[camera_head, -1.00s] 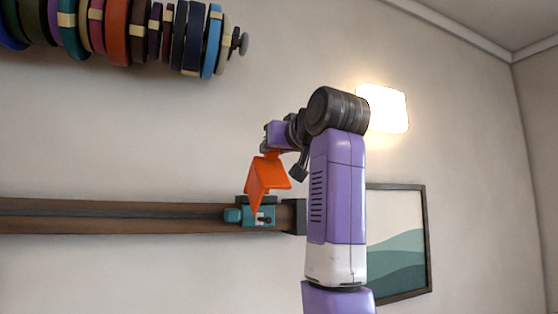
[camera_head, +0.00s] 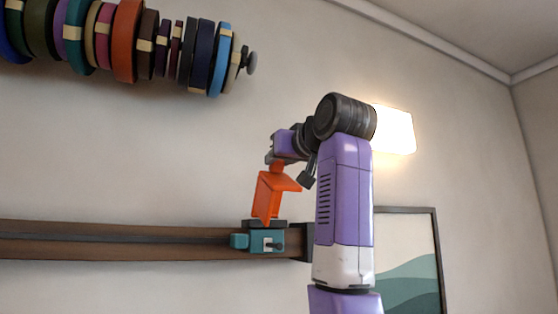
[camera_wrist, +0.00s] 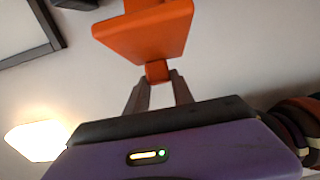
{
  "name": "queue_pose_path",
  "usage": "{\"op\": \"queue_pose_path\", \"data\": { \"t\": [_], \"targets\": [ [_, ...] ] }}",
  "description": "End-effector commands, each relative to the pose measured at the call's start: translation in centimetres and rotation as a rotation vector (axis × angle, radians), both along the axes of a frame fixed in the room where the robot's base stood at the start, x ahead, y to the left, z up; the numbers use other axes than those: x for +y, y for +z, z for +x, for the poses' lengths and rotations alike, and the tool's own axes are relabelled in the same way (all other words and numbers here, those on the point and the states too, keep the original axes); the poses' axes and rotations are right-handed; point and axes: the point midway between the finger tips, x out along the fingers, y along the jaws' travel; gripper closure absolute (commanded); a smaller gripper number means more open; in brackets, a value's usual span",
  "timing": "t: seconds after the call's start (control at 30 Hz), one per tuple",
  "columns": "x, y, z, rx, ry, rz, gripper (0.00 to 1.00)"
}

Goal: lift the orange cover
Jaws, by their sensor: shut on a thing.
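The orange cover (camera_head: 267,196) is a bent, angular plate standing tilted above a small teal box (camera_head: 260,240) with a pale front plate and a dark knob. The box sits on a brown wall rail. The cover's lower tip overlaps the box's dark top in the picture; I cannot tell if they touch. My gripper (camera_head: 277,166) is above the cover, shut on its upper tab. In the wrist view, both fingers (camera_wrist: 158,80) pinch the small orange tab, with the broad cover (camera_wrist: 145,35) beyond it.
The brown rail (camera_head: 120,239) runs along the wall, with a dark end block at its right. Several coloured rings hang on a rod (camera_head: 250,62) at upper left. A lit lamp (camera_head: 395,130) and framed picture (camera_head: 410,285) are behind my arm at right.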

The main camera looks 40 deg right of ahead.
Motion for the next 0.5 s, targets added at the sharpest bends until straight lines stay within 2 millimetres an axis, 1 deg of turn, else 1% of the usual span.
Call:
{"op": "queue_pose_path", "data": {
  "t": [0.07,0.1,0.2,0.5],
  "targets": [
    [0.01,0.11,0.07,-0.004,0.000,-0.001,1.00],
    [0.01,0.11,0.07,-0.004,0.000,-0.001,0.65],
    [0.01,0.08,0.06,-0.003,0.000,-0.001,0.49],
    [0.03,0.01,-0.03,-0.002,0.000,-0.001,0.49]
  ]
}}
